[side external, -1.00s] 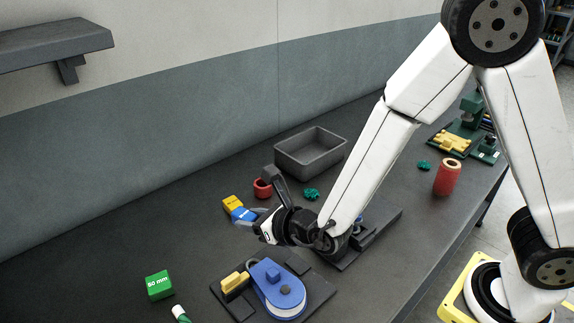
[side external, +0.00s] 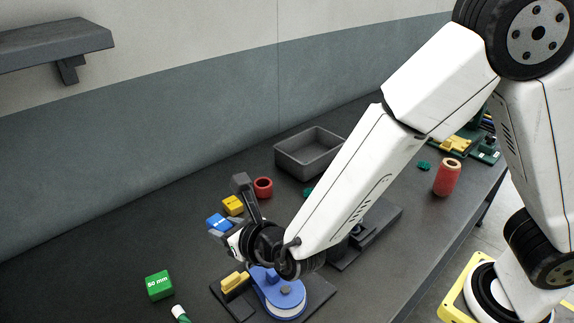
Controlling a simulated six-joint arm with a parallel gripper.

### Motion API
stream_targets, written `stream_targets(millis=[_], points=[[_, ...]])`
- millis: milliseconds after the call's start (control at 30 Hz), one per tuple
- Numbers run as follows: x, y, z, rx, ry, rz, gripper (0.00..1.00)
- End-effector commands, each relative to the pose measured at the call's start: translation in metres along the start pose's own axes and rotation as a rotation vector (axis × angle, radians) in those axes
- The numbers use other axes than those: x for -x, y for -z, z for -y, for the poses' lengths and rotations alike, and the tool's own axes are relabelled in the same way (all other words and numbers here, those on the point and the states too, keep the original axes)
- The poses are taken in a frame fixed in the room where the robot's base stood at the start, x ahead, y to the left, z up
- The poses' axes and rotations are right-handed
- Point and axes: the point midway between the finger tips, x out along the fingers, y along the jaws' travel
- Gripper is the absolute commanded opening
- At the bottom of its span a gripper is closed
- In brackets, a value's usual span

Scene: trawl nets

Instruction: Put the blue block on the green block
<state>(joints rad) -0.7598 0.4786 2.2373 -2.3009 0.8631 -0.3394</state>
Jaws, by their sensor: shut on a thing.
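The green block (side external: 159,285), marked "50 mm", sits alone on the dark bench at the lower left. The blue block (side external: 217,222) is at the fingertips of my gripper (side external: 221,228), in front of the yellow block (side external: 232,205). My gripper is shut on the blue block, to the right of and farther back than the green block. The fingers are partly hidden by the wrist, and I cannot tell how high the blue block is above the bench.
A white-and-green tube (side external: 181,313) lies close to the green block. A fixture with a blue round part (side external: 285,298) is below my wrist. A red ring (side external: 263,187) and grey bin (side external: 310,154) stand behind.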

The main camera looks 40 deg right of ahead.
Motion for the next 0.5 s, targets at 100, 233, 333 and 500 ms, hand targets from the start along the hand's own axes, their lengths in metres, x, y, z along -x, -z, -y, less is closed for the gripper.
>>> stream_targets(millis=[100,233,333,500], points=[[0.007,-0.001,-0.018,-0.010,0.021,0.001,0.00],[0.017,-0.001,-0.034,-0.021,0.049,0.001,0.00],[0.023,0.001,-0.044,-0.028,0.067,0.000,0.00],[0.031,0.003,-0.056,-0.035,0.086,0.000,0.00]])
